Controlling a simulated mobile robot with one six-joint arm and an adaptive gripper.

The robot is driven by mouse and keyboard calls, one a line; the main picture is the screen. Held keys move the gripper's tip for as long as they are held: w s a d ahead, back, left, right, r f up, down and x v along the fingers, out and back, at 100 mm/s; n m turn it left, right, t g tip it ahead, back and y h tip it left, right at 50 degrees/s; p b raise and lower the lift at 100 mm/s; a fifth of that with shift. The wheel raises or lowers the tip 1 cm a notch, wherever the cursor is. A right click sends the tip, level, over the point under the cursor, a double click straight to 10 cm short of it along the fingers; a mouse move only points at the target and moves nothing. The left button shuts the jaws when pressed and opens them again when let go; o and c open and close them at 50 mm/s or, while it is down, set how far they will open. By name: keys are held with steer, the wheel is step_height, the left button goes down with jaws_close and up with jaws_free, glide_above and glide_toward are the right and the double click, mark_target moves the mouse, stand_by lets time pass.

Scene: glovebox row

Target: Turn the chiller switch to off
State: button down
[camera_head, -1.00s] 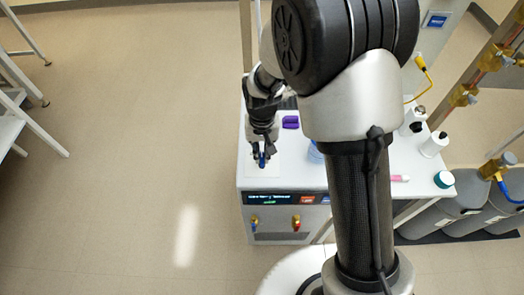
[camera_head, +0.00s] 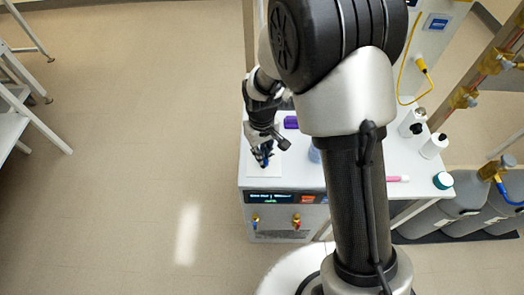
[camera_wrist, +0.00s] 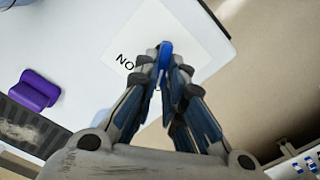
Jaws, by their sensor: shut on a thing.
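The chiller (camera_head: 270,200) is a white box with a dark display (camera_head: 270,198) on its front. A pale square plate (camera_wrist: 190,75) lies on its top, with black letters of which "NO" shows; the rest is hidden by my fingers. A small blue switch handle (camera_wrist: 165,54) stands over this plate. My gripper (camera_wrist: 164,62) is shut on the blue handle, its fingertips on either side of it. In the head view my gripper (camera_head: 264,158) is over the chiller's front left top, and the handle is mostly hidden.
A purple object (camera_wrist: 34,91) lies beside the plate. White bottles (camera_head: 433,146), a teal-capped jar (camera_head: 443,180) and a pink-ended item (camera_head: 397,178) stand or lie on the right. Grey cylinders (camera_head: 456,214) are at the right.

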stand_by(0.4)
steer(key=c, duration=1.7)
jaws_free()
step_height(320, 180, up, 12)
steer(key=shift+r, duration=0.1)
